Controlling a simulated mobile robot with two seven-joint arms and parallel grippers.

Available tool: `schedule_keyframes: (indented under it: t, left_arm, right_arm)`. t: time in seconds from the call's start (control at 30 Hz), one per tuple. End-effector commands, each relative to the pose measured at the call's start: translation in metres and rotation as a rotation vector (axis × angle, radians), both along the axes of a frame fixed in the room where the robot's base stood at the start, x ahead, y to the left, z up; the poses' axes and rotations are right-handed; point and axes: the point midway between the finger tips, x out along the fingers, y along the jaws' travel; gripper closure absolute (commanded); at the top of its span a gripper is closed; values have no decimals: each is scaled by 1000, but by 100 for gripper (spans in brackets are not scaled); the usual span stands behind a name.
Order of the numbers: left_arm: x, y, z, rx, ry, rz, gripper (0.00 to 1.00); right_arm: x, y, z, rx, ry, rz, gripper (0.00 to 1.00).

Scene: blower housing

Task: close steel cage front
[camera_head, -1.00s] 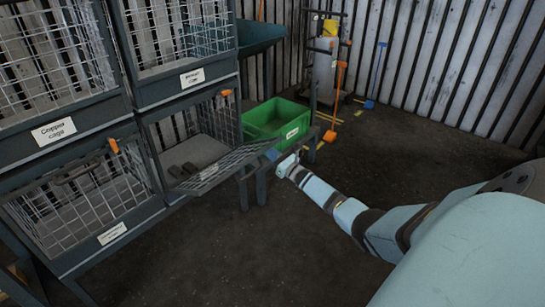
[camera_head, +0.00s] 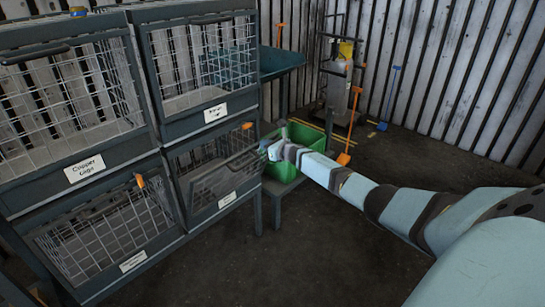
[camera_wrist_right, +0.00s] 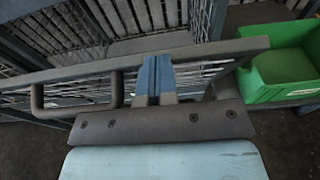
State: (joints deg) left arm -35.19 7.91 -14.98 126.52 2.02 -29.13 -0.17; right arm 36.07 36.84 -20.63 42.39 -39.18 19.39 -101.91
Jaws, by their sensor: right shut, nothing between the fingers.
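The steel cage is probably the lower right cage, though its label (camera_head: 227,199) is too small to read. Its mesh front (camera_head: 222,178) is hinged along the bottom and leans outward, partly open. My right gripper (camera_head: 266,150) is shut and empty at the outer side of the front, near its top right corner. In the right wrist view, the gripper's blue fingertips (camera_wrist_right: 157,75) overlap the front's top rail (camera_wrist_right: 225,50); contact cannot be told for certain. The front's dark handle (camera_wrist_right: 72,94) is left of the fingers. My left gripper is not in view.
A copper cage (camera_head: 70,110) is at the upper left, with another closed cage (camera_head: 205,70) beside it. An orange latch (camera_head: 247,126) is at the open cage's upper right. A green crate (camera_head: 300,135) stands behind my right gripper. The floor in front is clear.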

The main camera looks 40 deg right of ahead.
Motion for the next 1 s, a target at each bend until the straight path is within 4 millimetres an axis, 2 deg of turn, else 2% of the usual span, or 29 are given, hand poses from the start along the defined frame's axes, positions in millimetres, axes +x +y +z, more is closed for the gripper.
schedule_keyframes:
  t: [0.03,0.1,0.3,0.5,1.0]
  left_arm:
    - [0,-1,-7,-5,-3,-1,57]
    - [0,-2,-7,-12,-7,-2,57]
    - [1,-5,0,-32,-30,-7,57]
    - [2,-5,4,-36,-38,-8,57]
    - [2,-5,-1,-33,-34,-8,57]
  right_arm:
    - [8,1,0,-3,-2,1,100]
    - [16,1,5,-2,-3,1,100]
    - [32,2,13,-1,-2,1,100]
    - [37,2,16,0,-1,0,100]
    - [35,2,14,-1,0,1,100]
